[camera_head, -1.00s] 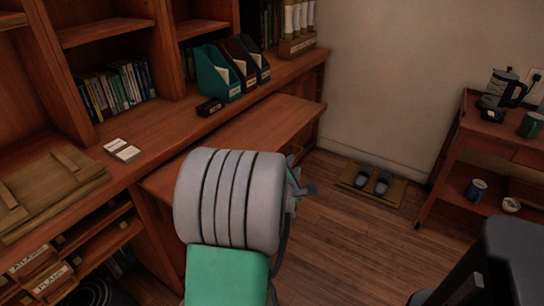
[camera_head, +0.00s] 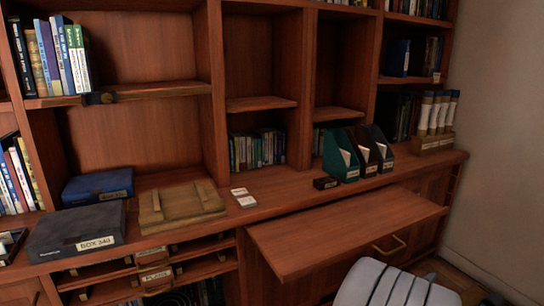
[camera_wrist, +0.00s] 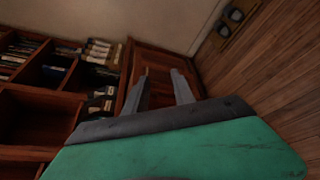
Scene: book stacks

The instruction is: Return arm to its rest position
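My gripper (camera_wrist: 160,92) shows in the wrist view with two grey fingers apart and nothing between them. It points towards the wooden desk and the wall, with the floor to the right. The gripper itself is out of the head view.
A tall wooden bookcase (camera_head: 262,104) with several books fills the back. Magazine files (camera_head: 342,155), a dark blue box (camera_head: 98,186), a grey box (camera_head: 78,231) and a wooden board (camera_head: 180,206) stand on its counter. Bare floor (camera_wrist: 270,60) lies right in the wrist view.

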